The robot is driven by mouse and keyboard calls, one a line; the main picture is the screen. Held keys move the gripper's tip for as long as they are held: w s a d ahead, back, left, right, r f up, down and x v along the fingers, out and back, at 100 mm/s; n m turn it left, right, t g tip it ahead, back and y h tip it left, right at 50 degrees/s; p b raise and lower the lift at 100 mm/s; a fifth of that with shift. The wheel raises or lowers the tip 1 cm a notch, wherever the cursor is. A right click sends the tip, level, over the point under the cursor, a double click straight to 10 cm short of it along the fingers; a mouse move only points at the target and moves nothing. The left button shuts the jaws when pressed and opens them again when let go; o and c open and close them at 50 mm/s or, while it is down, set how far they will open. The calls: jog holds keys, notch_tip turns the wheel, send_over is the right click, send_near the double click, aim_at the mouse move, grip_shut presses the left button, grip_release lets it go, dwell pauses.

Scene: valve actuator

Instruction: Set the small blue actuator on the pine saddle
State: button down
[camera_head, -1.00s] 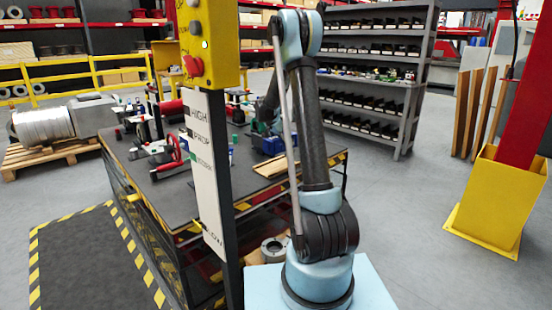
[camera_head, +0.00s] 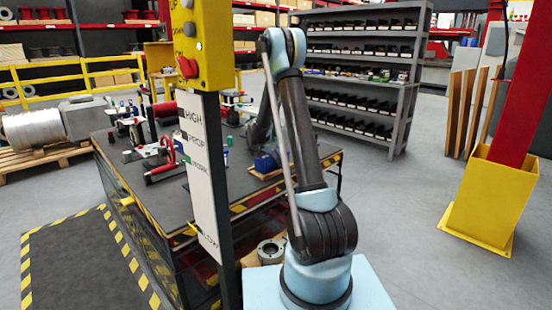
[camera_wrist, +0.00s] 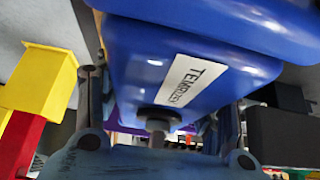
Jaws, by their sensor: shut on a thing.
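The small blue actuator (camera_head: 265,162) is low over the pine saddle (camera_head: 262,174) near the table's right end in the head view. I cannot tell whether the two touch. In the wrist view the blue actuator (camera_wrist: 190,70) fills the upper middle, with a white label and a dark round fitting on its face. My gripper (camera_wrist: 158,118) is shut on the actuator, a finger on each side. In the head view my gripper (camera_head: 263,138) is small and partly hidden behind my arm. The saddle's top is mostly hidden under the actuator.
The dark worktable (camera_head: 200,200) carries a red handwheel device (camera_head: 165,158) and small coloured parts. A yellow control box on a post (camera_head: 195,45) stands in front of it. A grey shelf rack (camera_head: 360,80) is behind; a yellow-based red column (camera_head: 490,205) is right.

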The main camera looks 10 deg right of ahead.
aim_at(266, 157)
jog(key=shift+c, duration=2.2)
grip_release()
jog(key=v, duration=1.1)
jog(key=shift+s+a+r, duration=0.1)
jog(key=shift+s+r, duration=0.05)
jog(key=shift+r, duration=0.2)
jog(key=shift+s+r, duration=0.2)
jog(key=s+d+r+n+g+y, duration=0.1)
jog(key=s+d+r+n, duration=0.25)
jog(key=s, duration=1.05)
jog(key=s+d+r+n+y, duration=0.25)
jog(key=s+r, duration=0.25)
jog(key=s, duration=0.8)
jog(key=s+f+n+y, duration=0.1)
jog(key=s+f, duration=0.3)
jog(key=s, duration=0.8)
jog(key=s+f+n+y, duration=0.1)
jog(key=s+f+n, duration=0.3)
jog(key=s, duration=0.9)
jog(key=shift+s+a+f+g, duration=0.2)
jog(key=shift+s+f+g, duration=0.1)
jog(key=shift+f, duration=0.5)
